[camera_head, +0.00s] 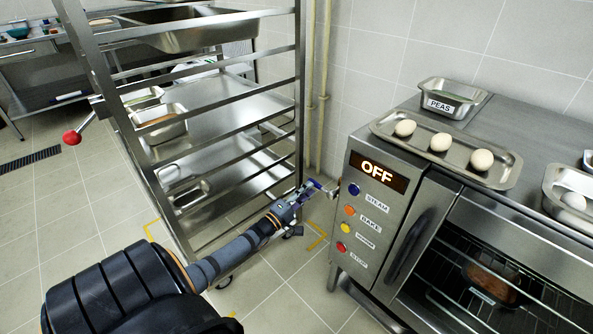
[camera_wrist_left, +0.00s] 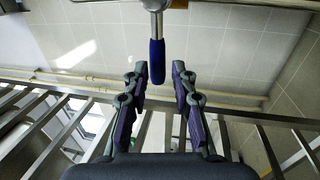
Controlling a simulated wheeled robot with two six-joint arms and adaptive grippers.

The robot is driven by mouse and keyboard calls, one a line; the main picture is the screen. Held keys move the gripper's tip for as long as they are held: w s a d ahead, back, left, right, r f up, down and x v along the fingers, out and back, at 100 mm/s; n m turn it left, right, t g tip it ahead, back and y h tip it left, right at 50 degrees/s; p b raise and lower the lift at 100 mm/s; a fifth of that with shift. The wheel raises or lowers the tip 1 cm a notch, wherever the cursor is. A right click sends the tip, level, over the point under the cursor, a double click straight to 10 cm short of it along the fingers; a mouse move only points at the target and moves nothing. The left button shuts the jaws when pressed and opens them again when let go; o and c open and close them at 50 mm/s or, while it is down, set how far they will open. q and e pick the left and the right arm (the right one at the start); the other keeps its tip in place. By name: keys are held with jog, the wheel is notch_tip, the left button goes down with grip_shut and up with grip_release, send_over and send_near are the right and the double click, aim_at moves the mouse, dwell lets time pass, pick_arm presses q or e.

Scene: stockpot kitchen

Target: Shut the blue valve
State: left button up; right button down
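The valve has a blue lever handle on a metal stem; in the left wrist view the blue handle (camera_wrist_left: 157,62) hangs down from the top. In the head view the blue valve handle (camera_head: 319,185) is small, at the left side of the oven, partly hidden by my gripper. My left gripper (camera_head: 307,189) is open at it. In the left wrist view the two fingertips of my left gripper (camera_wrist_left: 160,74) stand either side of the handle's lower end, with a gap visible on each side. My right gripper is not in view.
The oven panel (camera_head: 364,205) reads OFF and has several coloured buttons. A tray (camera_head: 510,178) of dough balls and a PEAS pan (camera_head: 473,95) are on the oven. Pipes (camera_head: 323,100) run up the wall.

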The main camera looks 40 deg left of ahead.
pick_arm(q)
jog(key=v, duration=0.8)
